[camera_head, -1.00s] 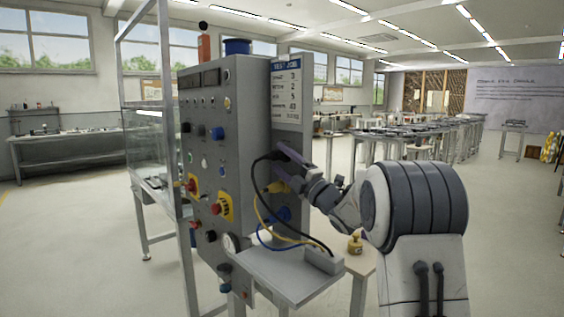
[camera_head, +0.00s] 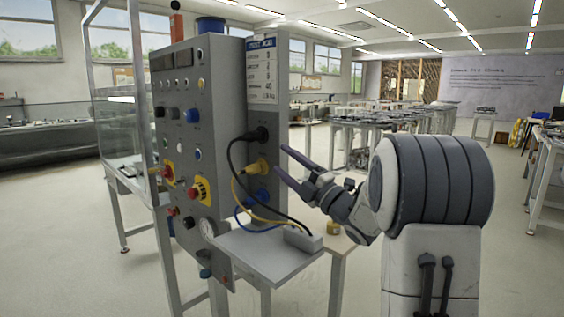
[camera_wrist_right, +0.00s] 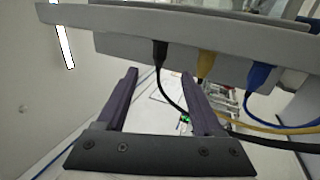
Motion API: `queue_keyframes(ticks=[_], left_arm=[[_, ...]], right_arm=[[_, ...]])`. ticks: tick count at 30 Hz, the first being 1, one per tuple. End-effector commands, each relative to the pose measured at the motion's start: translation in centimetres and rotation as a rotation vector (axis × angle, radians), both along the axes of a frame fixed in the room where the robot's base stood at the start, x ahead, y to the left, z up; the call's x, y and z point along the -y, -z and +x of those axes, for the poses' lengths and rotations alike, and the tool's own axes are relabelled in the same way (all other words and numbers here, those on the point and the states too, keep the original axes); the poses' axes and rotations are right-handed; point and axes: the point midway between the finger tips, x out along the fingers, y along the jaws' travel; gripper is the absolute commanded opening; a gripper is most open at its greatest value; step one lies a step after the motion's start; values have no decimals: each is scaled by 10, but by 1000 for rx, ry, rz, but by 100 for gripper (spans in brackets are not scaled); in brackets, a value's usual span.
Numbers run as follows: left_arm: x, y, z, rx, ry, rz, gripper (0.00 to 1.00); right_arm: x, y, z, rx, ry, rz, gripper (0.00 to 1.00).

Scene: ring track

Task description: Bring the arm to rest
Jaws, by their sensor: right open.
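My right gripper (camera_head: 284,164) is open and empty, with its two dark purple fingers pointing at the side of the grey test panel (camera_head: 218,92). It is apart from the panel and the plugs. In the right wrist view the open fingers (camera_wrist_right: 160,75) have nothing between them that they grip. A black plug (camera_head: 258,134), a yellow plug (camera_head: 258,166) and a blue plug (camera_head: 256,196) sit in the panel's side. The black plug (camera_wrist_right: 160,52) also shows in the right wrist view. My left gripper is not in view.
A small shelf (camera_head: 268,257) below the plugs carries a grey block (camera_head: 303,238) where the cables end. A small yellow object (camera_head: 333,228) stands on a table behind. A clear guarded frame stands left of the panel. The floor at the left is open.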

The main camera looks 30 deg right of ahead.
Motion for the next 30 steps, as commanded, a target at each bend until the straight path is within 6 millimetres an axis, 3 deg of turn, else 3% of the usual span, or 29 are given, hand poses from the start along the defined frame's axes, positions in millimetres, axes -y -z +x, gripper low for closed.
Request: queue_keyframes(ticks=[11,14,18,23,26,30], left_arm=[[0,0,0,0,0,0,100],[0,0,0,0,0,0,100],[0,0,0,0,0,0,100],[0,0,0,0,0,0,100],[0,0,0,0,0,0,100],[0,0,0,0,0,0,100]], right_arm=[[-1,0,1,-3,-1,1,68],[-10,3,7,-40,2,26,68],[-47,22,26,-209,19,142,68],[-110,72,29,-534,68,353,68],[-150,111,9,-756,112,479,68],[-203,168,-46,-1084,197,623,68]])
